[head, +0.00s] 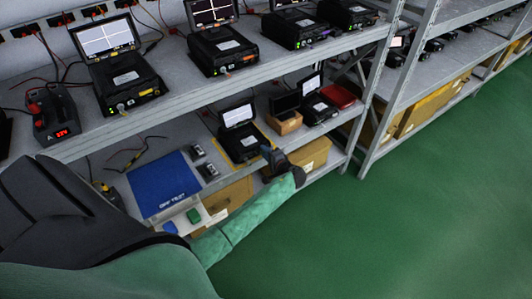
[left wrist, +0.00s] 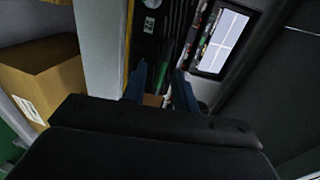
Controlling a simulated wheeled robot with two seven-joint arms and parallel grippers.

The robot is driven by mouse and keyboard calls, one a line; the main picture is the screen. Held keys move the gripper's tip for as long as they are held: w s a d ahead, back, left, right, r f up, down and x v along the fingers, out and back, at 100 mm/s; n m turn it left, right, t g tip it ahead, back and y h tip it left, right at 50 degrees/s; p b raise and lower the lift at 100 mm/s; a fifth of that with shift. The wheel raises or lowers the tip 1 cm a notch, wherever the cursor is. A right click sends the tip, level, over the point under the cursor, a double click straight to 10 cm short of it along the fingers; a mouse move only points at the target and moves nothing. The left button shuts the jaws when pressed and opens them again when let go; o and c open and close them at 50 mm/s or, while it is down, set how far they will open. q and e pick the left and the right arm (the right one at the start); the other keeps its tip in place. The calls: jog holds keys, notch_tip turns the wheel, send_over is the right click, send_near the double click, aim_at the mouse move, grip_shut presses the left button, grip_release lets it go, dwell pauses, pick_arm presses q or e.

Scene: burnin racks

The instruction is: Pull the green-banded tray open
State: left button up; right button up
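My left gripper (head: 273,158) is at the lower shelf, close to the front right of a dark unit (head: 241,146) with a raised lit screen. In the left wrist view its two dark blue fingers (left wrist: 162,88) stand apart, with no held thing visible between them. The unit's dark body and lit screen (left wrist: 220,42) show just beyond and right of the fingers. The gripper hides part of the unit's front corner. My right gripper is not in view.
A blue mat (head: 163,187) lies left on the lower shelf. A small brown box (head: 285,122) and another screen unit (head: 318,108) stand right of the gripper. Cardboard boxes (head: 312,158) sit below; one shows in the left wrist view (left wrist: 45,80). The green floor (head: 400,220) is clear.

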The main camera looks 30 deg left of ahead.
pick_arm(q)
jog(key=shift+c, duration=0.2)
grip_shut()
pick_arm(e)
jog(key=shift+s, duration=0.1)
pick_arm(q)
jog(key=f+v, duration=0.3)
jog(key=v, duration=1)
jog(key=shift+s+d, duration=0.5)
jog(key=shift+s, duration=0.05)
jog(key=shift+o, duration=0.2)
grip_release()
jog(key=shift+r, duration=0.1)
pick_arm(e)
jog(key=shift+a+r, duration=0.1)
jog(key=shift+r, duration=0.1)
